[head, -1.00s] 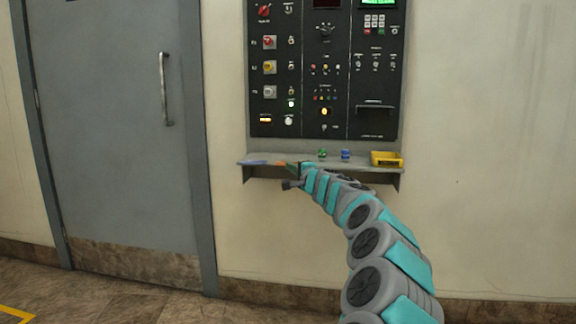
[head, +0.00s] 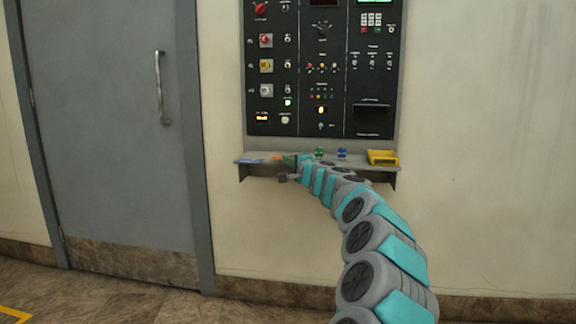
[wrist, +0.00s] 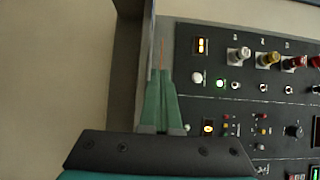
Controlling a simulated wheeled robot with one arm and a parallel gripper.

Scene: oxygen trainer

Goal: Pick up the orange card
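The orange card (head: 277,157) is at the left part of the grey shelf (head: 240,162) under the control panel. In the wrist view the orange card (wrist: 162,52) shows edge-on as a thin orange line between the fingertips. My gripper (wrist: 160,73) has its green fingers closed together at the tips, pinching the card's near end. In the head view my gripper (head: 290,160) is at shelf height, just right of the card. I cannot tell whether the card is clear of the shelf.
A green item (head: 319,152), a blue item (head: 341,153) and a yellow tray (head: 383,157) are further right on the shelf. The control panel (head: 335,85) rises behind. A grey door (head: 110,120) is at left.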

